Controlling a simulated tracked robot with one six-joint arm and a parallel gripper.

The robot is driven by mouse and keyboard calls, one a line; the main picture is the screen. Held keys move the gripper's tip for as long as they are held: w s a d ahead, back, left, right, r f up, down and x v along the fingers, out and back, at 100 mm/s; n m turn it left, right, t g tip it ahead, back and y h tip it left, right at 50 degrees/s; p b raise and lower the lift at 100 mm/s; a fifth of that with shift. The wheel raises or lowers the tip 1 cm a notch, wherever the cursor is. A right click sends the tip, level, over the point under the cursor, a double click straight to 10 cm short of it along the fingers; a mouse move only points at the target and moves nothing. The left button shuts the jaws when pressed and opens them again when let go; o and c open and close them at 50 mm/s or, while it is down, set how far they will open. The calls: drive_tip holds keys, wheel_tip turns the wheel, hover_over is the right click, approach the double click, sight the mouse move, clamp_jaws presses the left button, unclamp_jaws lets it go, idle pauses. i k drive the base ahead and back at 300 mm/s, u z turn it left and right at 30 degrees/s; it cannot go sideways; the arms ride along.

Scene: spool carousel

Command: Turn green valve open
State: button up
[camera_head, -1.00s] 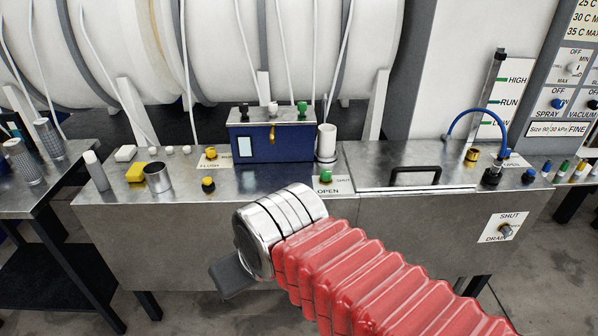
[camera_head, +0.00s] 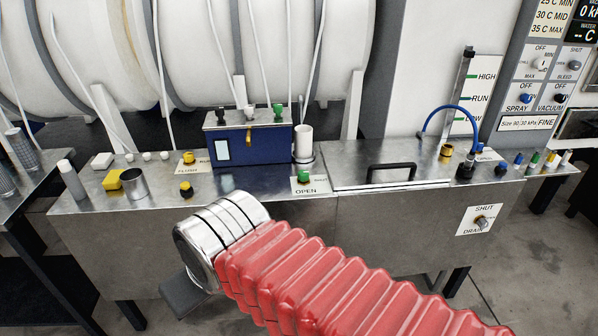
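The green valve (camera_head: 304,175) is a small green knob on the steel bench top, by a white label reading OPEN and SHUT. It stands in front of a white upright cylinder (camera_head: 304,143). My gripper (camera_head: 183,294) is low in the picture, left of and nearer than the valve, and clear of it. Only a dark grey part of it shows below the silver wrist (camera_head: 220,238), behind my red ribbed arm sleeve. The fingertips are not clearly visible, so I cannot tell whether they are open or shut.
A blue box (camera_head: 248,143) with black and green knobs on top stands behind the valve. A yellow valve (camera_head: 186,188), a metal cup (camera_head: 134,184) and a yellow block (camera_head: 112,179) are to the left. A lid with a black handle (camera_head: 391,171) is to the right.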

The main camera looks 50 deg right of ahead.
sight(304, 176)
drive_tip(key=z, duration=0.05)
drive_tip(key=i, duration=1.5)
drive_tip(key=u, duration=0.05)
